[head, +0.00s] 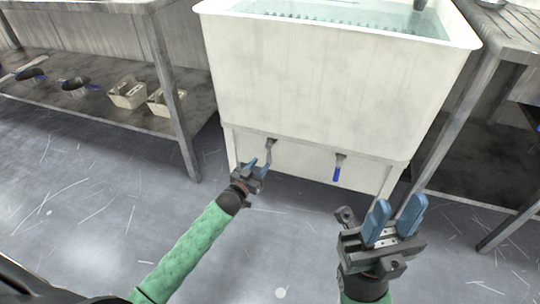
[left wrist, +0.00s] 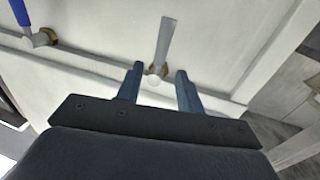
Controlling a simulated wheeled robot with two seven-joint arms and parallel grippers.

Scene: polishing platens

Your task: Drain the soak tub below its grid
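The soak tub (head: 320,85) is a white basin on legs, with clear water and part of a perforated grid (head: 300,18) showing at its top. Below it are two taps: one with a grey lever (head: 268,156) at left and one with a blue lever (head: 337,174) at right, hanging down. My left gripper (head: 258,168) is at the grey-lever tap. In the left wrist view its open fingers (left wrist: 160,72) stand either side of that tap's base, with the grey lever (left wrist: 167,42) extending beyond them; contact cannot be told. My right gripper (head: 400,208) is open and empty, right of the blue-lever tap.
A metal bench (head: 185,150) with a low shelf holding small bins (head: 127,93) and dark rings stands at left. Another metal table (head: 490,62) stands close on the right. The floor in front of the tub is clear apart from thin pale streaks.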

